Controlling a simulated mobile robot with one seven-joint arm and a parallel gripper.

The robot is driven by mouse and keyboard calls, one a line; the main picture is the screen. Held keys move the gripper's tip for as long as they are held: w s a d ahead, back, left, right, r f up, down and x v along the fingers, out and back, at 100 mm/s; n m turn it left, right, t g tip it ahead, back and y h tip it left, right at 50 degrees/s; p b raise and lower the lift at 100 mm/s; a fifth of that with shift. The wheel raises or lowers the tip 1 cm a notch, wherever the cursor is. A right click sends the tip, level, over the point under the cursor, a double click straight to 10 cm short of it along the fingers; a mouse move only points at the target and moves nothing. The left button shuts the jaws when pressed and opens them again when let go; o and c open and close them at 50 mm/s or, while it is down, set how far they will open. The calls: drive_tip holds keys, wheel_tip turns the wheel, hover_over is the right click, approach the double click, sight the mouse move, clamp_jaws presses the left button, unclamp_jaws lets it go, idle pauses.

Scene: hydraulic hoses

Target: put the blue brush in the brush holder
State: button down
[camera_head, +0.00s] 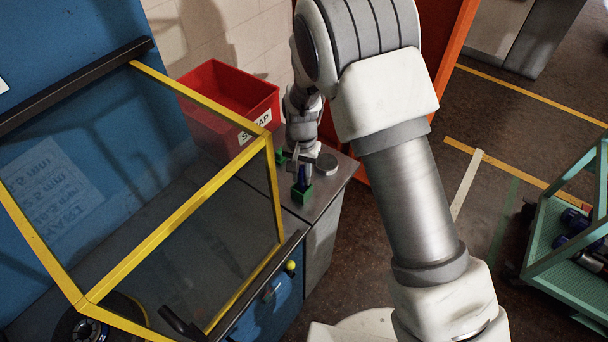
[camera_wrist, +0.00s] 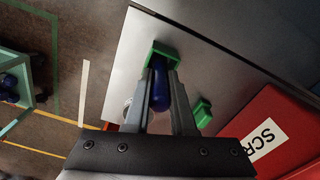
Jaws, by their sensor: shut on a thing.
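The blue brush (camera_wrist: 160,85) stands roughly upright between the two fingers of my gripper (camera_wrist: 161,72), which is shut on it. The brush also shows as a small dark blue shape in the head view (camera_head: 302,174). The green brush holder (camera_head: 302,193) is on the grey metal worktop, directly below the brush. In the wrist view the holder (camera_wrist: 152,48) surrounds the far end of the brush and fingertips. The brush's lower end is hidden, and I cannot tell how deep it sits in the holder. In the head view my gripper (camera_head: 303,166) is small and partly hidden.
A second green block (camera_head: 280,157) stands close by on the worktop (camera_head: 322,192). A round silver disc (camera_head: 326,164) lies beside the gripper. A red scrap bin (camera_head: 228,95) stands behind. A yellow-framed clear guard (camera_head: 190,180) is at left. A teal cart (camera_head: 575,235) is at right.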

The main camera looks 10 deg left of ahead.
drive_tip(key=shift+f, duration=0.2)
drive_tip(key=c, duration=0.8)
unclamp_jaws()
drive_tip(key=shift+o, duration=0.2)
drive_tip(key=shift+r, duration=0.1)
wheel_tip(320, 180, up, 12)
drive_tip(key=shift+r+b, duration=0.15)
drive_tip(key=shift+b, duration=0.3)
